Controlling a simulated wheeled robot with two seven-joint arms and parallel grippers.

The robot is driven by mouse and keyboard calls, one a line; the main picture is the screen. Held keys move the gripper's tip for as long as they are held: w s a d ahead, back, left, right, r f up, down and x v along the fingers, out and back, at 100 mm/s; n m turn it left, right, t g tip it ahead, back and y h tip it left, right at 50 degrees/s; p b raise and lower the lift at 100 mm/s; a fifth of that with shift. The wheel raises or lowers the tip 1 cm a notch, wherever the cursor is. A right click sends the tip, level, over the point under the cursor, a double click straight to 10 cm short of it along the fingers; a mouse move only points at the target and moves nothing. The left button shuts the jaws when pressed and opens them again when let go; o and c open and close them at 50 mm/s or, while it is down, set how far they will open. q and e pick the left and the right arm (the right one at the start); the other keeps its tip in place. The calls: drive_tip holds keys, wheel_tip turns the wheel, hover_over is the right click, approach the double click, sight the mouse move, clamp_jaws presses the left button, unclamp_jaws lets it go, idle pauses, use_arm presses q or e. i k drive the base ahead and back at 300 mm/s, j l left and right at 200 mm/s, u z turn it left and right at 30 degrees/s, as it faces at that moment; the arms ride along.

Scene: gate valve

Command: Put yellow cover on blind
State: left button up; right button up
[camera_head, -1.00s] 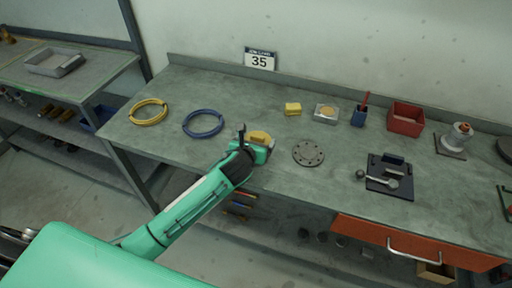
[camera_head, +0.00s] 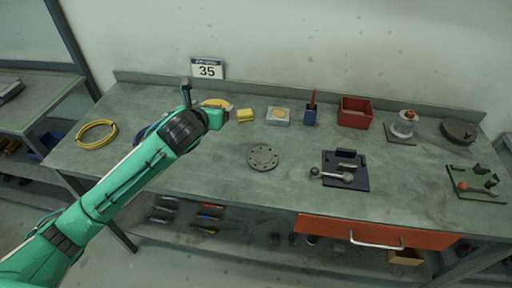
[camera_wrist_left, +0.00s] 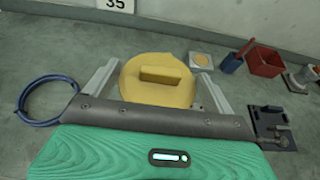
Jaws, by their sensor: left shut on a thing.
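The yellow cover (camera_head: 214,103), a round disc with a raised bar handle, is held by my left gripper (camera_head: 217,112). In the left wrist view the cover (camera_wrist_left: 158,92) lies between the two grey fingers, which are shut on it. In the head view the gripper and arm hide most of the cover, and it appears raised above the bench. The blind (camera_head: 263,157), a grey round flange with bolt holes, lies flat on the bench, right of and nearer than the gripper. I cannot make out the blind in the wrist view. My right gripper is not in view.
A yellow block (camera_head: 245,115), grey tray (camera_head: 278,116), blue holder (camera_head: 310,117) and red bin (camera_head: 355,112) stand along the back. A black fixture (camera_head: 345,172) lies right of the blind. A yellow coil (camera_head: 97,134) lies at left; a blue coil (camera_wrist_left: 42,103) is partly hidden.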

sight(263, 157)
drive_tip(key=i+l+u, duration=0.1)
drive_tip(key=l+u, duration=0.15)
drive_tip(key=l, duration=0.55)
drive_tip(key=l+u, duration=0.25)
drive_tip(key=l, duration=0.55)
